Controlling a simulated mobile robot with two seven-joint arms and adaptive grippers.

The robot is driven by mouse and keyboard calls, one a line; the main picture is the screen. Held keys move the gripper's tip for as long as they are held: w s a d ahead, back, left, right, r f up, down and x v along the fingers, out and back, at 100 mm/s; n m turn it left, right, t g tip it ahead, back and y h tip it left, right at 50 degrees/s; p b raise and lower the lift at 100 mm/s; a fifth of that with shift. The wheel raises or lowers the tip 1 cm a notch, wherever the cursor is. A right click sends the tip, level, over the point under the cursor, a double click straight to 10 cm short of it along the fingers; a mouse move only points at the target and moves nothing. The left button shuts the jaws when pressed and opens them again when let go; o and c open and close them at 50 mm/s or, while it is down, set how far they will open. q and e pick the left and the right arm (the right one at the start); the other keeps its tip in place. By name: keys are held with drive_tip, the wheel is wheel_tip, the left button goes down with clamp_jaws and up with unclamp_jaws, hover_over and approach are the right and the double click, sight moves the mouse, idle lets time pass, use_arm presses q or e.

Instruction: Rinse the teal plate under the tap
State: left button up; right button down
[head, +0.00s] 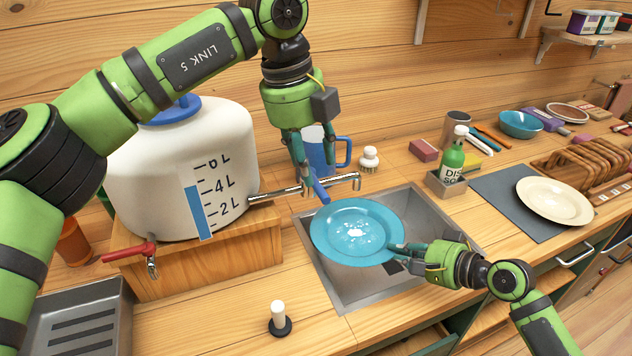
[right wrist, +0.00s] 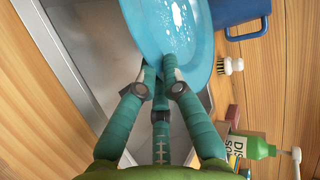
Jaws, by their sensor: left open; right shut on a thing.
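The teal plate (head: 335,247) is held tilted over the sink (head: 350,298), with white suds on its face. My right gripper (head: 402,252) is shut on the plate's right rim; the right wrist view also shows the fingers on the plate (right wrist: 172,25). No water stream shows. My left gripper (head: 310,175) is open, pointing down at the tap's blue lever (head: 320,188); I cannot tell whether it touches.
A blue mug (head: 318,155), a white brush (head: 369,158) and a green soap bottle (head: 454,155) stand behind the sink. A cream plate (head: 554,200) lies on a grey mat (head: 510,210) at right. A red-handled tap (head: 130,252) is at left.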

sight(318, 191)
use_arm(q)
drive_tip(key=shift+w+d+f, duration=0.1)
drive_tip(key=shift+d+f, duration=0.05)
drive_tip(key=shift+f, duration=0.75)
drive_tip(key=shift+d+f, duration=0.2)
drive_tip(key=shift+f, duration=0.65)
drive_tip(key=shift+w+d+f, duration=0.1)
drive_tip(key=shift+d+f, duration=0.05)
drive_tip(key=shift+f, duration=0.75)
clamp_jaws()
